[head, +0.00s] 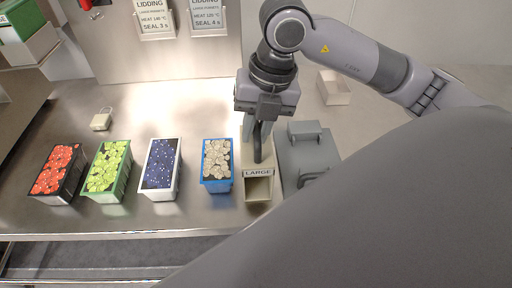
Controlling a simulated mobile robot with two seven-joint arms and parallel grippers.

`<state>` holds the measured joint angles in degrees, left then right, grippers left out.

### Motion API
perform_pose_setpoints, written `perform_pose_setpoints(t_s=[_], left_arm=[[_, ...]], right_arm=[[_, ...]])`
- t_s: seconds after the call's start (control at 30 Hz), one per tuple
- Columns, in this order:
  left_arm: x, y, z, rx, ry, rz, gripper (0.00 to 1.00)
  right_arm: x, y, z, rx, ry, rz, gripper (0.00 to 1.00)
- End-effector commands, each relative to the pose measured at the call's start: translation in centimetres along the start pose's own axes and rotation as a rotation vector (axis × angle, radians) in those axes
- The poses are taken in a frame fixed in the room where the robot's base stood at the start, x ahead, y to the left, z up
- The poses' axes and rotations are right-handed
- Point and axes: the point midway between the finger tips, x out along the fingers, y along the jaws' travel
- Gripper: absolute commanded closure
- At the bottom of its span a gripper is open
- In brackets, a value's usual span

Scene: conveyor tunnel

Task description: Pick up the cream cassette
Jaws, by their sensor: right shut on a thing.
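The cream cassette (259,190) stands right of the filled trays, with a LARGE label above the opening at its near end. My right gripper (259,140) reaches down from above and is shut on the upper part of the cassette, around a dark upright piece. The fingers partly hide the cassette's far end. Whether the cassette touches the table is hard to tell. My left gripper is not in view.
A grey unit with handles (304,155) sits close on the cassette's right. To the left stand a blue tray (218,186) with pale contents and trays of blueberries (160,192), green slices (107,194) and red fruit (56,196). A pale open box (335,95) lies behind.

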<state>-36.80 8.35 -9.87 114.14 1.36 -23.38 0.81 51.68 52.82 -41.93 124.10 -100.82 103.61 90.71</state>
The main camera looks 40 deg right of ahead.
Motion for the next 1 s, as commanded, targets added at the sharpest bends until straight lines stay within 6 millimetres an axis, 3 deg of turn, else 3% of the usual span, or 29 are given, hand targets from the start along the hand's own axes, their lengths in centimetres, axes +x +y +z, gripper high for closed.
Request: perform_pose_setpoints(t_s=[0.8, 1.0], left_arm=[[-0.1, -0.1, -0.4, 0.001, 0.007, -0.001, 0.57], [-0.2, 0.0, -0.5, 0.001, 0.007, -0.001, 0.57]], right_arm=[[-0.2, 0.1, 0.0, 0.000, -0.002, 0.003, 1.00], [-1.1, 0.3, 0.1, -0.001, -0.003, 0.005, 1.00]])
